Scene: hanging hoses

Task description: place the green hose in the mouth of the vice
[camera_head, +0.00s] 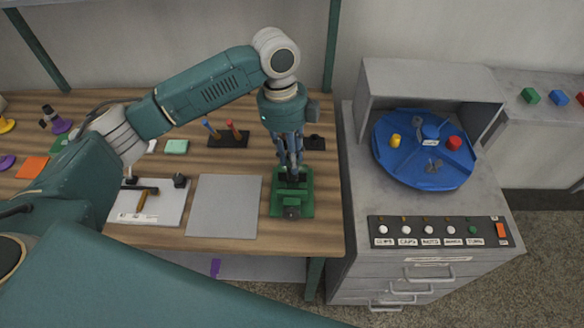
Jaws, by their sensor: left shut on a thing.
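The vice (292,208) is green and stands near the right front edge of the wooden bench. My left gripper (292,172) points down right over the vice, its fingertips at the mouth. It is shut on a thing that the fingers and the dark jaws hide. I cannot make out the green hose for sure, nor whether anything sits between the vice jaws. My right gripper is not in view.
A grey plate (225,206) lies left of the vice, and a white board (150,205) beyond it. A black tool holder (229,140) stands behind. A grey cabinet (400,205) with a blue round tray (408,165) stands close on the right.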

